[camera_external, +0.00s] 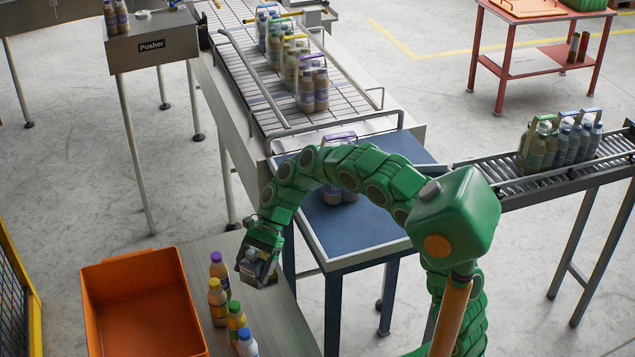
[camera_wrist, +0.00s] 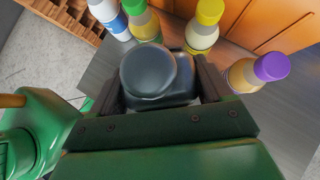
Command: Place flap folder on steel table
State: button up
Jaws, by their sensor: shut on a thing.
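The flap folder (camera_wrist: 148,72), a dark grey rounded block, is between the two fingers of my gripper (camera_wrist: 162,90) in the wrist view. My gripper is shut on it. In the external view my gripper (camera_external: 259,268) is over the steel table (camera_external: 232,255), right of the row of bottles; the folder shows only as a small grey part between the jaws. I cannot tell whether it touches the table. The grey tabletop also shows in the wrist view (camera_wrist: 75,78).
Bottles with purple (camera_external: 217,270), yellow (camera_external: 217,300), green (camera_external: 236,323) and blue (camera_external: 247,343) caps stand close left of my gripper. An orange bin (camera_external: 140,300) is beyond them. A blue-topped table (camera_external: 355,222) stands to the right, with a bottle pack on it.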

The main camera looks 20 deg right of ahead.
jog(key=shift+n+g+h, duration=0.3)
jog(key=shift+n+g, duration=0.1)
jog(key=shift+n, duration=0.3)
jog(key=shift+s+a+f, duration=0.1)
jog(key=shift+s+f, duration=0.85)
jog(key=shift+f, duration=1.35)
jog(key=shift+s+d+f, duration=0.1)
jog(key=shift+s+f, duration=0.85)
jog(key=shift+f, duration=1.3)
jog(key=shift+s+a+f, duration=0.1)
jog(key=shift+s+f, duration=0.85)
jog(key=shift+f, duration=1.35)
jog(key=shift+f, duration=0.1)
jog(key=o, duration=1.4)
jog(key=shift+o, duration=0.2)
jog(key=v, duration=0.3)
jog(key=shift+r, duration=0.55)
notch_tip(320, 180, up, 6)
